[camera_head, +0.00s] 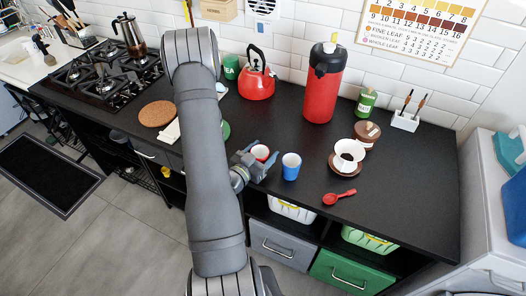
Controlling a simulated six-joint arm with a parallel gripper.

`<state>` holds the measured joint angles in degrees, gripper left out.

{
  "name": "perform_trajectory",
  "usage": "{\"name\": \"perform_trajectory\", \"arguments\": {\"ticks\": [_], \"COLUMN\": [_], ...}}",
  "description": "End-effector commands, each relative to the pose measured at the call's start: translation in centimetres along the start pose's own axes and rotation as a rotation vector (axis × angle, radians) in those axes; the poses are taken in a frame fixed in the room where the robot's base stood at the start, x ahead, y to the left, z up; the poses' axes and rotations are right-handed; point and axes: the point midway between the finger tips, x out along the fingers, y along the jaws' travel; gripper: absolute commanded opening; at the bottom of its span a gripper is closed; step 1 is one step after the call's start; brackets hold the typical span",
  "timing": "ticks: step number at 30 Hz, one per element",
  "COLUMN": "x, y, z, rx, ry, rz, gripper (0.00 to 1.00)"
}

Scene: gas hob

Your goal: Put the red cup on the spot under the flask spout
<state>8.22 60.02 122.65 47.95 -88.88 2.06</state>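The red cup (260,152) is near the front edge of the black counter, with its pale inside showing from above. My gripper (257,162) is at the cup, with a finger on either side of it. The fingers hide the cup's lower part, so I cannot tell whether they press on it or whether its base touches the counter. The red flask (320,97) with a black top stands upright at the back, right of the cup. Its black spout (318,69) faces the front. No cup stands below the spout, and no marked spot is discernible there.
A blue cup (291,167) stands just right of my gripper. A red kettle (257,83) is left of the flask. The counter (297,138) between blue cup and flask is clear.

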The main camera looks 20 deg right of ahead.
Motion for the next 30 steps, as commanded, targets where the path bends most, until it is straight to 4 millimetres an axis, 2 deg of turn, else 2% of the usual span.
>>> {"name": "perform_trajectory", "arguments": {"ticks": [10,14,30], "x": [0.0,-0.8,-8.6], "y": [0.0,0.0,-0.2], "z": [-0.1,0.0,-0.6], "rx": [-0.001,-0.002,-0.003], "ry": [0.0,-0.002,0.0], "rz": [0.0,-0.002,-0.005], "gripper": [0.75,0.75,0.75]}}
